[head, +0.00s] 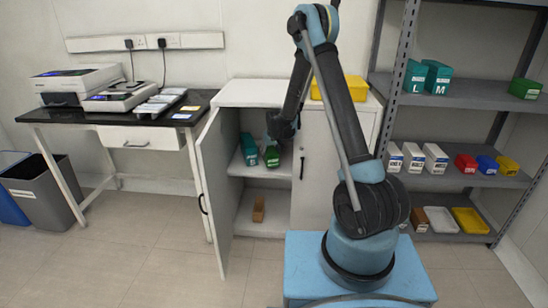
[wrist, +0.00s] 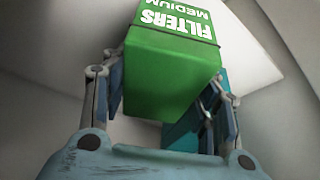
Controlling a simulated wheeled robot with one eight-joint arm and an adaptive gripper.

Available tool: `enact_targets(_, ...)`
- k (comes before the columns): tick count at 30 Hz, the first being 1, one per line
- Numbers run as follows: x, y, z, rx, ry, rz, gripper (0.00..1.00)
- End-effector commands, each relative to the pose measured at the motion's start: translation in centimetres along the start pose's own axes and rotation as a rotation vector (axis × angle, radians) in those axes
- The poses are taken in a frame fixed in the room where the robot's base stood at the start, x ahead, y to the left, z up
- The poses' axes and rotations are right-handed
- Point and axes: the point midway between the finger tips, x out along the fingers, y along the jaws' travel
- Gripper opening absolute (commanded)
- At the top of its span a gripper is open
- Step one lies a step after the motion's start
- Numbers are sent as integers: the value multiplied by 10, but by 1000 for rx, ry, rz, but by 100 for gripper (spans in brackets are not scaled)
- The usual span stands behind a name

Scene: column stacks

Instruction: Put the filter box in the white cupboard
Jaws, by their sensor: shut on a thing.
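The white cupboard (head: 256,95) stands in the middle of the head view, with its left door (head: 216,175) swung open. My gripper (head: 272,142) reaches into the upper compartment. It is shut on the green filter box (head: 271,157), whose "FILTERS MEDIUM" label shows upside down in the wrist view (wrist: 172,70). The gripper fingers (wrist: 165,98) lie on both sides of the box. A teal box (head: 249,150) is on the cupboard shelf, just left of the filter box. I cannot tell whether the filter box touches the shelf (head: 262,168).
A brown object (head: 258,208) is in the lower compartment. A yellow bin (head: 355,88) sits on the cupboard top. Grey shelving (head: 460,97) with boxes and bins stands right. A bench (head: 60,117) with instruments and a waste bin (head: 42,190) are left. The floor in front is clear.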

Motion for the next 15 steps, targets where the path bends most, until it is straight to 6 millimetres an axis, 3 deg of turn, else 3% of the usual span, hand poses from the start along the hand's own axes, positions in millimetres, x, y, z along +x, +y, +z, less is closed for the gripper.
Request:
enact_targets(5,2,13,-6,15,0,7,28)
enact_targets(15,34,21,9,23,0,10,28)
